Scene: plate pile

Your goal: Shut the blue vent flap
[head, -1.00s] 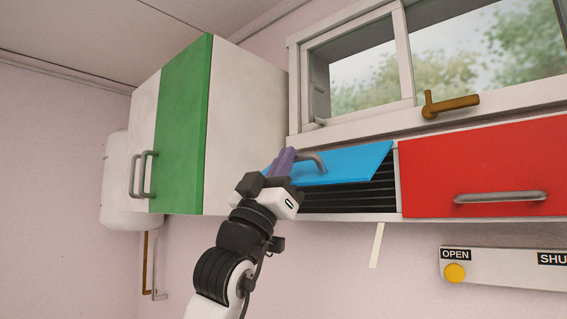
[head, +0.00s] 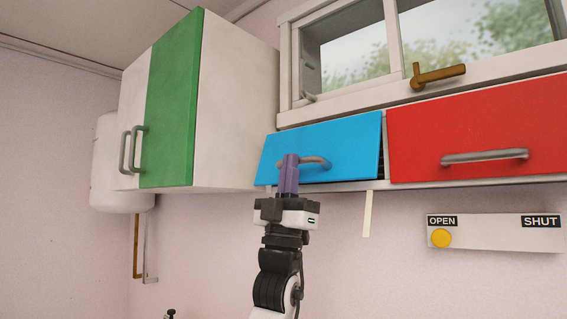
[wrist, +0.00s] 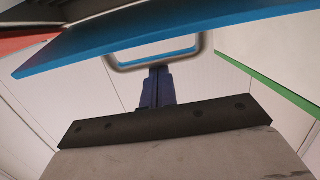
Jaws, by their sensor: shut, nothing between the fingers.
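The blue vent flap (head: 335,142) hangs below the window, between the green-doored cupboard and the red panel. It is nearly closed: a thin dark gap shows at its right edge, and its lower edge stands slightly out. Its grey handle (head: 318,162) is on its front. My gripper (head: 290,158) is shut and empty, pointing up, with its purple fingers in front of the flap at the left end of the handle. In the wrist view the flap (wrist: 170,32) crosses the top, and the shut fingers (wrist: 158,72) reach to the handle bar; I cannot tell whether they touch it.
The red panel (head: 475,125) with a grey handle adjoins on the right. The green door (head: 172,105) is at left. A sign board (head: 495,236) marked OPEN and SHUT has a yellow knob (head: 441,239) under OPEN. A pale strip (head: 367,214) hangs below the flap.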

